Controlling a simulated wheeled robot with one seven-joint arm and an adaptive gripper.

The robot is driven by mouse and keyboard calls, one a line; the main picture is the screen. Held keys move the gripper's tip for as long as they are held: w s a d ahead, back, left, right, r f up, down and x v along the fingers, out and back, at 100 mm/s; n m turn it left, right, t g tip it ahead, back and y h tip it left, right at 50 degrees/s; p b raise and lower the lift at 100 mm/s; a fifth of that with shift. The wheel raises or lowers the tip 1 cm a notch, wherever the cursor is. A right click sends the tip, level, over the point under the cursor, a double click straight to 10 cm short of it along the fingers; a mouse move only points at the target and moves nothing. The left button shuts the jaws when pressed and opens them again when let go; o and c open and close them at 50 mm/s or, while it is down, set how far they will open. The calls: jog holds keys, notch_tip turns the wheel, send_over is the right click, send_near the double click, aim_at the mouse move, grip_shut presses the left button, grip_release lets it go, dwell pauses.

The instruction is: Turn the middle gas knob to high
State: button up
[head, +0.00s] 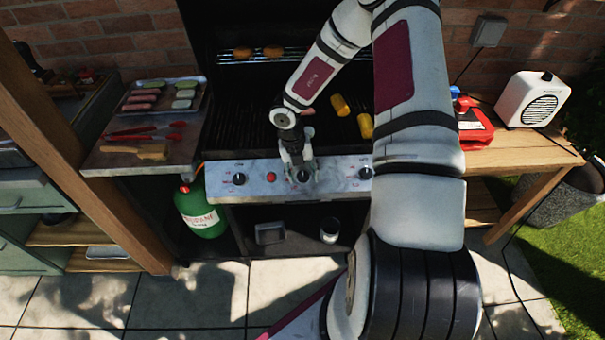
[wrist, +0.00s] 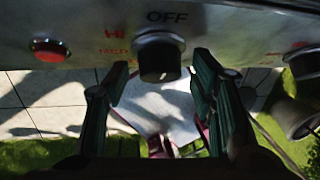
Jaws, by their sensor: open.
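The middle gas knob (head: 303,176) is black with a silver bezel on the grill's steel front panel (head: 262,190). In the wrist view the knob (wrist: 160,62) sits under the word OFF, with red HI lettering to its left. My gripper (head: 300,163) is at the panel, over the knob. In the wrist view my gripper (wrist: 163,75) is open, with one finger on each side of the knob and gaps between. The left knob (head: 239,179) and right knob (head: 365,173) stand apart from it.
A red button (head: 271,177) is left of the middle knob; it also shows in the wrist view (wrist: 48,49). A side shelf (head: 108,160) with food and tongs is on the left. Corn (head: 340,105) lies on the grate. A green propane tank (head: 201,208) stands below.

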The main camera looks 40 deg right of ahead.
jog(key=c, duration=1.1)
jog(key=shift+w+a+n+g+h+b, duration=0.15)
jog(key=shift+n+g+h+b, duration=0.3)
jog(key=shift+n+h, duration=0.4)
jog(key=n+h+b, duration=0.1)
jog(key=n+h, duration=0.1)
jog(key=shift+f+n, duration=0.15)
jog(key=shift+n, duration=0.2)
jog(key=n+h+b, duration=0.2)
jog(key=n+h, duration=0.2)
jog(key=shift+a+n+t+h, duration=0.15)
jog(key=shift+n+t+h, duration=0.1)
jog(key=shift+n+h, duration=0.15)
